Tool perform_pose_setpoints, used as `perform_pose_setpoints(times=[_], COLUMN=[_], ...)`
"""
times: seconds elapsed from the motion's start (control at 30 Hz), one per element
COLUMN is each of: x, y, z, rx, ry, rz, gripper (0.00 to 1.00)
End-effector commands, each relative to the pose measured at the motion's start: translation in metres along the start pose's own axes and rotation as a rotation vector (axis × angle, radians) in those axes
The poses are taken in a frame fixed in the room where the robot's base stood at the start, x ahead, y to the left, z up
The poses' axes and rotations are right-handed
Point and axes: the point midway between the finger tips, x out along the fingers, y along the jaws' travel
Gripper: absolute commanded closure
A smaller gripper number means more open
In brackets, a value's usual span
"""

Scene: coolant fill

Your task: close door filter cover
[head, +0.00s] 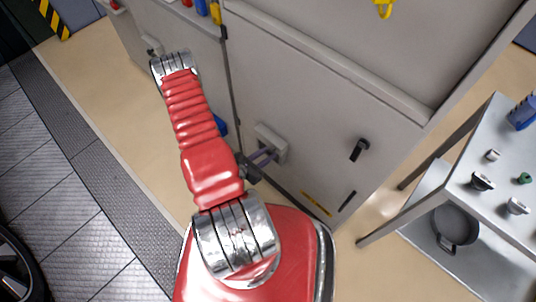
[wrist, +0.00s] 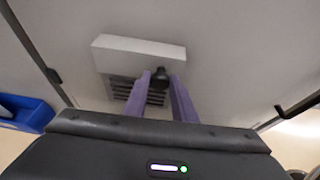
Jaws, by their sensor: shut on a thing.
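The filter cover (head: 270,140) is a light grey box-like piece low on the grey cabinet door (head: 310,150). In the wrist view the cover (wrist: 125,48) shows a pale upper face, with dark slats (wrist: 121,88) below it. My gripper (head: 265,156) reaches the cover from below in the head view. The fingers hide part of the slats. How far the cover stands open I cannot tell.
The door has a black handle (head: 359,150) to the right of the cover. A metal table (head: 462,207) with small parts and a dark pan (head: 456,228) on its lower shelf stands at the right. A blue bin (wrist: 24,113) is at the left in the wrist view.

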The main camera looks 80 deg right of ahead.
Motion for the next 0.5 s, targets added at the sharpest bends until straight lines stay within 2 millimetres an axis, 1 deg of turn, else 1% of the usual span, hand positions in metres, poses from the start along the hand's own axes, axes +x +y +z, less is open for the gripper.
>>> perform_pose_setpoints(times=[0.17, 0.2, 0.43, 0.5], x=[0.0029, 0.0031, 0.0033, 0.0033], y=[-0.0001, -0.0005, -0.0026, -0.0029], z=[0.0017, 0.0019, 0.0017, 0.0016], rx=[0.009, 0.010, 0.010, 0.009], ry=[-0.003, -0.003, -0.002, -0.001], rz=[-0.004, -0.005, -0.010, -0.010], gripper=[1.00, 0.74, 0.58, 0.58])
